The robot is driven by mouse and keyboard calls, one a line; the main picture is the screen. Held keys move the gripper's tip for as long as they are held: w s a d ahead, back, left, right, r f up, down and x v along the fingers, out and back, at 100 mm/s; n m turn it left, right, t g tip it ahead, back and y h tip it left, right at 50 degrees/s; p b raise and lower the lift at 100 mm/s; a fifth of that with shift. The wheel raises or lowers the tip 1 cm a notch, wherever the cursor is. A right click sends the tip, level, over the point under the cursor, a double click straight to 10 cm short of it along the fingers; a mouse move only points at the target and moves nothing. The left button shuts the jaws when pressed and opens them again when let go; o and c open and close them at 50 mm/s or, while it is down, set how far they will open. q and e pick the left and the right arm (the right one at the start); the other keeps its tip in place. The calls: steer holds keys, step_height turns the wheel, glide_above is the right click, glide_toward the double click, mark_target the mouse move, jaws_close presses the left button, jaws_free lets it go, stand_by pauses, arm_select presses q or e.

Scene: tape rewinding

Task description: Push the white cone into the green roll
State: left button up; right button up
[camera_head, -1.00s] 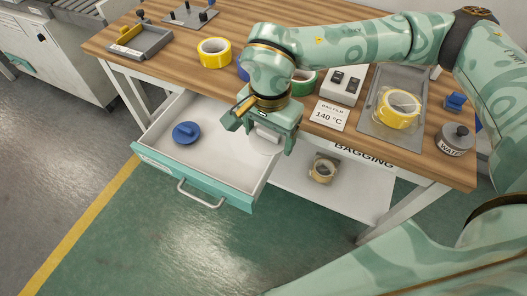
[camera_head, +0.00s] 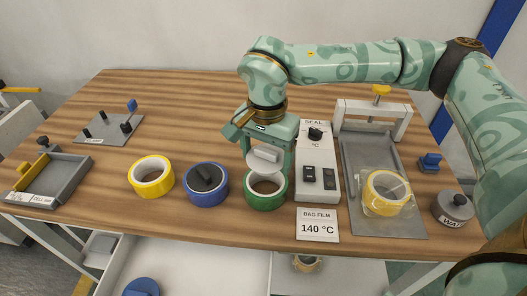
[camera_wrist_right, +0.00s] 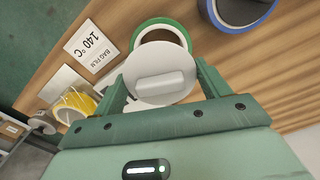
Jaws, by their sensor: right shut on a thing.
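The white cone (camera_head: 264,159) is held by my right gripper (camera_head: 268,155), which is shut on it. In the right wrist view, the cone shows as a white disc (camera_wrist_right: 145,94) with a raised grip bar between my fingers. The green roll (camera_head: 266,203) stands on the table directly below the gripper, its open core facing up. In the right wrist view, the green roll (camera_wrist_right: 172,24) lies just beyond the disc, which overlaps its near rim. The cone's underside is hidden in the wrist view. My left gripper is not in view.
A blue roll (camera_head: 200,198) with a dark plug stands left of the green roll, and a yellow roll (camera_head: 151,190) further left. The seal controller (camera_head: 316,185) is close on the right, with a bag film sign (camera_head: 317,236) in front. An open drawer (camera_head: 190,268) juts out below.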

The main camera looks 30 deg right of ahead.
mark_target(265, 168)
steer(key=shift+w+f+b, duration=0.15)
steer(key=shift+f+b, duration=0.2)
steer(key=shift+f, duration=0.55)
steer(key=shift+r, duration=0.2)
steer(key=shift+r+p, duration=0.1)
steer(key=shift+p, duration=0.3)
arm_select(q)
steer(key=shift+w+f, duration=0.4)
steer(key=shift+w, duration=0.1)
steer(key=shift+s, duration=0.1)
arm_select(e)
steer(key=shift+f, duration=0.2)
steer(key=shift+f+b, duration=0.45)
steer(key=shift+f, duration=0.8)
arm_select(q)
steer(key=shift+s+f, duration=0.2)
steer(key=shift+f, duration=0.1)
arm_select(e)
steer(key=shift+f, duration=0.15)
